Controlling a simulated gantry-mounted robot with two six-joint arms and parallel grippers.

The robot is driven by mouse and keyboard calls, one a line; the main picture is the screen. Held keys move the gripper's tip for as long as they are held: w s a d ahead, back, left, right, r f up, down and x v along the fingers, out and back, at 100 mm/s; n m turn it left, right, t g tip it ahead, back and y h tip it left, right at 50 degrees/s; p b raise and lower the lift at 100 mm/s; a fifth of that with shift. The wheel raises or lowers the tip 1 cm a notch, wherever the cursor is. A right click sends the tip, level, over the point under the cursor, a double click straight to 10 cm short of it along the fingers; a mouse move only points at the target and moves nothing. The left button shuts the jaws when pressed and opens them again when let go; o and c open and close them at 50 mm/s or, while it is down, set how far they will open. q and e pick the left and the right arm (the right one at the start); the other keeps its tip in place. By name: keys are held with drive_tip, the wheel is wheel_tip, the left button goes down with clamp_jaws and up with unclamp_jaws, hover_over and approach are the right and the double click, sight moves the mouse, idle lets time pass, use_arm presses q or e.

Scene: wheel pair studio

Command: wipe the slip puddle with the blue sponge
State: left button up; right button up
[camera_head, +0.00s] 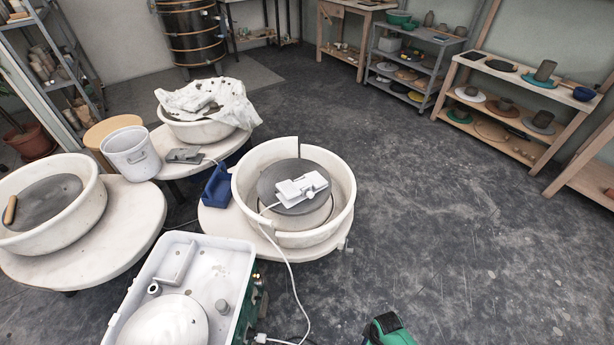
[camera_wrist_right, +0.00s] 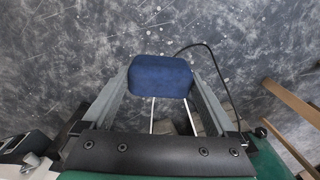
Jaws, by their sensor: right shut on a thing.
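The blue sponge (camera_wrist_right: 160,77) is a dark blue rounded block in the right wrist view. My right gripper (camera_wrist_right: 160,88) is shut on it, with one grey finger against each side. The sponge is held with the grey floor as its background. In the head view only a green and black part of my right arm shows at the bottom edge, and neither the sponge nor the gripper shows there. I cannot make out a slip puddle for certain in either view. My left gripper is in neither view.
A throwing wheel with a cream basin (camera_head: 344,205) holds a white device (camera_head: 302,188) with a cable. A blue container (camera_head: 217,187) stands beside it. A white bucket (camera_head: 131,153) and further wheels are at the left. Shelves (camera_head: 484,100) line the back right. Open floor (camera_head: 450,230) lies at the right.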

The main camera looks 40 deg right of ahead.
wheel_tip(320, 180, down, 27)
drive_tip(key=b, duration=2.4)
